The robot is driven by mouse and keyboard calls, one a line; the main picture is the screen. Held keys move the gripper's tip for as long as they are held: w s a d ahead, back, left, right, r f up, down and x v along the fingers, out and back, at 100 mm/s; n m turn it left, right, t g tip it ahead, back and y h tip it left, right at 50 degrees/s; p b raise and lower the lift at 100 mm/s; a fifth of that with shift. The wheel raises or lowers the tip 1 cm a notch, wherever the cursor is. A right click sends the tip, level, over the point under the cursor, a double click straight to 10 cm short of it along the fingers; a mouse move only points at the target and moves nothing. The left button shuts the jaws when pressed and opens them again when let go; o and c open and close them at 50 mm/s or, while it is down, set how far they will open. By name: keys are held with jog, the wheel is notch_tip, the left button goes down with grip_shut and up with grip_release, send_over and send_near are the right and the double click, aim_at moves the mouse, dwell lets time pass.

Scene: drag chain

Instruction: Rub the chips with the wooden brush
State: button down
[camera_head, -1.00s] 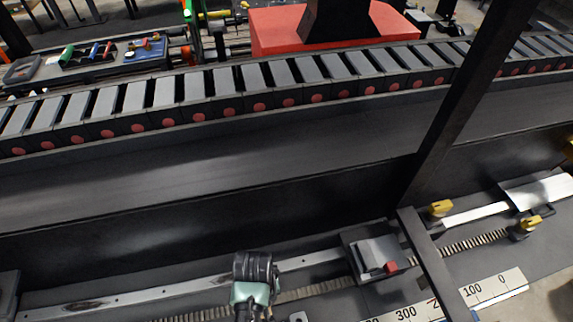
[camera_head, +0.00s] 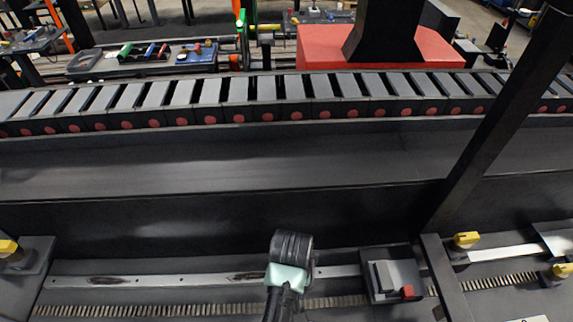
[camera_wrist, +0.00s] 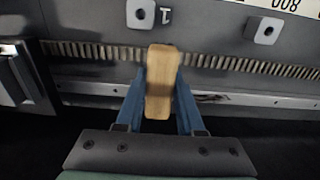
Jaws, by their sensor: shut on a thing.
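My gripper (camera_wrist: 161,84) has two blue fingers shut on the wooden brush (camera_wrist: 162,68), a light tan block, in the wrist view. In the head view my dark and pale green wrist hides the fingers and brush. The pale metal rail (camera_head: 185,281) carries two dark, rough patches that look like chips: one far left (camera_head: 108,281), one just left of my wrist (camera_head: 246,276). In the wrist view a dark patch of chips (camera_wrist: 212,97) shows on the rail, right of the brush. The brush appears above the toothed strip and rail; I cannot tell whether it touches.
A grey carriage block with a red button (camera_head: 392,275) sits on the rail to the right. A black slanted post (camera_head: 500,120) rises on the right. Yellow knobs (camera_head: 466,240) stand beyond it. The dark drag chain (camera_head: 240,92) crosses behind, above a dark wall.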

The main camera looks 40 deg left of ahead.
jog(key=shift+w+r, duration=0.1)
jog(key=shift+r, duration=0.65)
jog(key=shift+s+r, duration=0.25)
jog(key=shift+r, duration=0.1)
jog(key=shift+w, duration=0.1)
jog(key=shift+w+f, duration=0.1)
jog(key=shift+w, duration=0.05)
